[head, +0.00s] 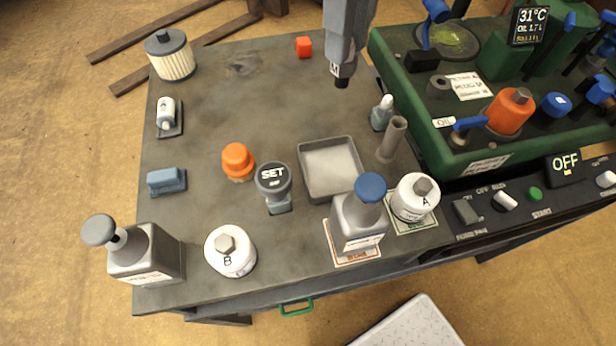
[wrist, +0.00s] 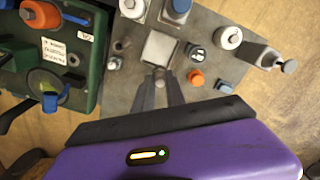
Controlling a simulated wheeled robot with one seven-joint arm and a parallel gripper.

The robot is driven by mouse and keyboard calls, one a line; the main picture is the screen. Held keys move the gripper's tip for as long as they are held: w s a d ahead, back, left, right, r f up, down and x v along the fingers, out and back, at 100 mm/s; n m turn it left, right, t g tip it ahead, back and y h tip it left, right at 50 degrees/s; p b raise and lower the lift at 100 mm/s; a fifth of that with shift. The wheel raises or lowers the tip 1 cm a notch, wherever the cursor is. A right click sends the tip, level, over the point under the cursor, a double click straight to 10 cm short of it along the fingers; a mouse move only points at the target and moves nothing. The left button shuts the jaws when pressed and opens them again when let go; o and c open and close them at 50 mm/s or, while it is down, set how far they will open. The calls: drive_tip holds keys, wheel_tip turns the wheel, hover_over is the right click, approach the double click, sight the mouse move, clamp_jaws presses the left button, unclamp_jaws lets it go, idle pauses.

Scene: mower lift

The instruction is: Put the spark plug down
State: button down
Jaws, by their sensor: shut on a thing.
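My gripper (head: 342,72) is near the top middle in the head view, pointing down over the far part of the grey bench. It is shut on a small piece that I take to be the spark plug; only its dark lower end (head: 342,83) shows below the fingers. In the wrist view the fingers (wrist: 160,92) close around it, and a small round end (wrist: 159,74) shows between their tips. Most of it is hidden by the fingers. It appears to be held above the bench top, apart from it.
A shallow grey tray (head: 306,184) lies empty on the bench (head: 225,105). A tube (head: 391,140) and a small dropper bottle (head: 382,113) stand by the green mower (head: 425,112). An orange cap (head: 238,158) and a SET knob (head: 273,180) are left of the tray.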

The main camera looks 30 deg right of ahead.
sight(344, 84)
drive_tip(key=shift+d+n, duration=0.15)
drive_tip(key=shift+n, duration=0.45)
drive_tip(key=shift+f, duration=0.45)
wheel_tip(344, 84, down, 19)
drive_tip(key=shift+f+b, duration=0.1)
drive_tip(key=shift+b, duration=1.15)
drive_tip(key=c, duration=1.4)
unclamp_jaws()
drive_tip(key=shift+o, duration=0.2)
wheel_tip(344, 84, up, 12)
drive_tip(key=shift+r+p, duration=0.1)
drive_tip(key=shift+p, duration=0.55)
